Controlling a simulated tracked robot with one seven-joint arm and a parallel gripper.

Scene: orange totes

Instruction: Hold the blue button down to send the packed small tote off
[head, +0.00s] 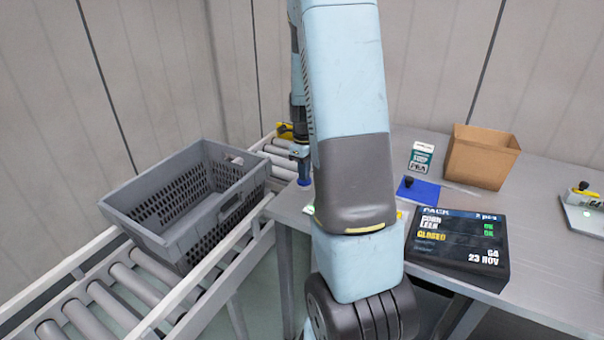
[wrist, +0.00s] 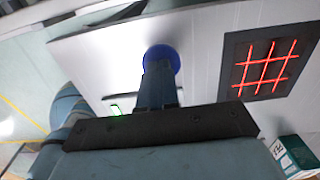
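The blue button (wrist: 161,55) stands at the tips of my gripper's fingers in the wrist view. In the head view the button (head: 304,183) shows beside my arm, near the table's left edge. My gripper (wrist: 158,72) is shut, its fingers together and pointing at the button, with nothing visible between them. The fingers cover part of the button, and I cannot tell whether they touch it or press it down. The small tote (head: 165,222) is a grey slatted crate on the roller conveyor at the left. Its contents are mostly hidden; something pale shows inside.
A dark display (head: 458,245) reads "CLOSED", with two green OKs. A carton (head: 422,157), blue pad (head: 420,191) and open cardboard box (head: 482,155) stand on the metal table. A dark panel with a red grid (wrist: 266,62) lies right of the button. Conveyor rollers (head: 100,300) are free in front.

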